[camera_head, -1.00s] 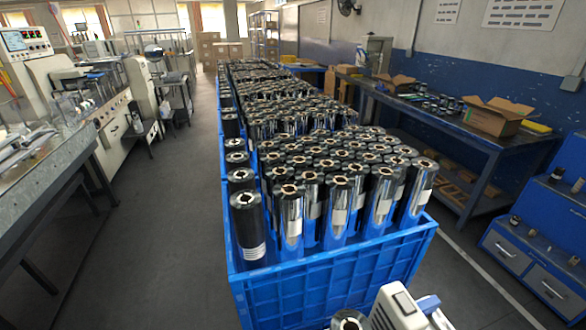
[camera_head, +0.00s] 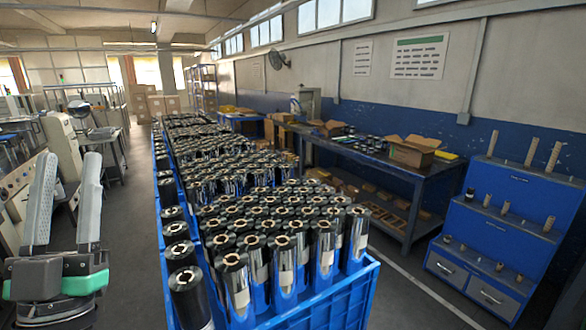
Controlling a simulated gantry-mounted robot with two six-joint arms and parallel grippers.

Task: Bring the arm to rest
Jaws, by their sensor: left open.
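My left gripper (camera_head: 66,205) is at the left side of the head view, pointing up. Its two grey fingers stand apart with nothing between them, above a dark base with green parts. It is to the left of the blue crate (camera_head: 335,301), apart from the rolls in it. My right gripper is not in view.
The blue crate is packed with upright dark and silver rolls (camera_head: 282,262) and runs far back. A workbench (camera_head: 425,172) with an open cardboard box (camera_head: 414,150) stands along the right wall. A blue stepped rack (camera_head: 497,232) with pegs is at the right. Floor shows between crate and rack.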

